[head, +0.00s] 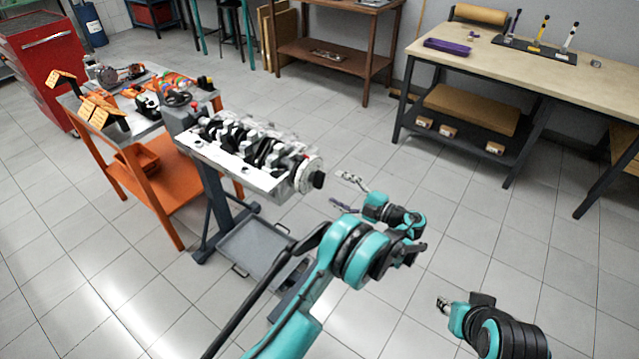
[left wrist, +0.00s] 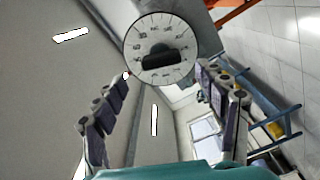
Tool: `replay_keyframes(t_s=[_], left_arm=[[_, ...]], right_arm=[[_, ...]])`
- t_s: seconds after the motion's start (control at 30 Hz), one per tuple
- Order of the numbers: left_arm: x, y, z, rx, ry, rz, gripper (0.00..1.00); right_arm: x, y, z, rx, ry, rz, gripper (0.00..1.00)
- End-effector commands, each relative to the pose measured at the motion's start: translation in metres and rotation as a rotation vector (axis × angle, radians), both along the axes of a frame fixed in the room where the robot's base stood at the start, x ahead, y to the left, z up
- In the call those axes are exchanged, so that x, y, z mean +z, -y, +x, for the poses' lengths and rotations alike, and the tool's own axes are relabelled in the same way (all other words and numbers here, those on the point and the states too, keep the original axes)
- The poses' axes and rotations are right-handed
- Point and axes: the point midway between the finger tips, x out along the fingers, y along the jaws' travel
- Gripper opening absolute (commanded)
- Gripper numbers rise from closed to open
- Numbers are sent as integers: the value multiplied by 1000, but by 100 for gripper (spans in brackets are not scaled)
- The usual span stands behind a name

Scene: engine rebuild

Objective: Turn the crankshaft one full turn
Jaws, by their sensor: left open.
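The engine block (head: 245,150) sits on a grey stand with the crankshaft (head: 262,150) lying along its open top. At the block's right end is a white round degree wheel (head: 305,176) with a black bar-shaped knob (head: 318,180) at its centre. In the left wrist view the degree wheel (left wrist: 158,28) and its black knob (left wrist: 165,62) are ahead of the fingers. My left gripper (head: 346,193) is open and empty, just right of the knob and apart from it; its two fingers also show in the left wrist view (left wrist: 166,105). My right gripper (head: 443,305) is low at the right, its fingers too small to judge.
An orange cart (head: 165,185) with parts and tools stands left of the engine stand. A grey tray (head: 262,245) lies low at the stand's foot. A workbench (head: 500,65) is at the back right. The floor between is clear.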

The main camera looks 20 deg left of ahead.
Motion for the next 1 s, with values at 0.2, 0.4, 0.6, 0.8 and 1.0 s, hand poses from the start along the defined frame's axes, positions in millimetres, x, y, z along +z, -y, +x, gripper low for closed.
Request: replay_keyframes(t_s=[0.2,0.4,0.6,0.8,1.0], left_arm=[[-5,-15,5,5,31,4,72],[-5,-47,16,5,30,4,72],[-5,-67,25,3,29,3,72],[-3,-71,26,2,29,3,72],[-3,-71,26,2,28,3,54]], right_arm=[[-7,0,0,0,0,0,35],[-19,0,0,0,0,0,35],[-25,0,0,0,0,0,35],[-25,0,0,0,0,0,35],[-25,0,0,0,0,0,35]])
